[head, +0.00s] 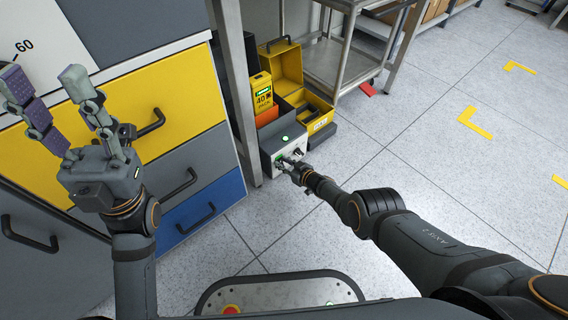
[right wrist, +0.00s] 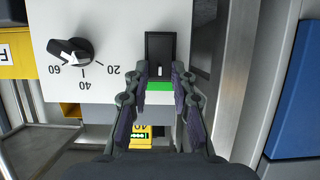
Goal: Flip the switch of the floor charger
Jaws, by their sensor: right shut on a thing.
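The floor charger (head: 270,156) is a white and dark box on the floor beside the bench leg, with a lit green spot on its top. In the right wrist view its white panel (right wrist: 110,30) carries a black switch (right wrist: 160,48) with a white mark and a green strip (right wrist: 159,86) along one end. My right gripper (head: 288,162) is at the charger's front; in the right wrist view its fingertips (right wrist: 161,72) are shut on the switch from both sides. My left gripper (head: 45,78) is raised before the drawers, open and empty.
A black dial (right wrist: 72,52) marked 20, 40 and 60 sits beside the switch. A yellow open case (head: 285,65) and a yellow unit (head: 262,92) stand behind the charger. The drawer cabinet (head: 185,150) is left; the floor (head: 420,150) to the right is clear.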

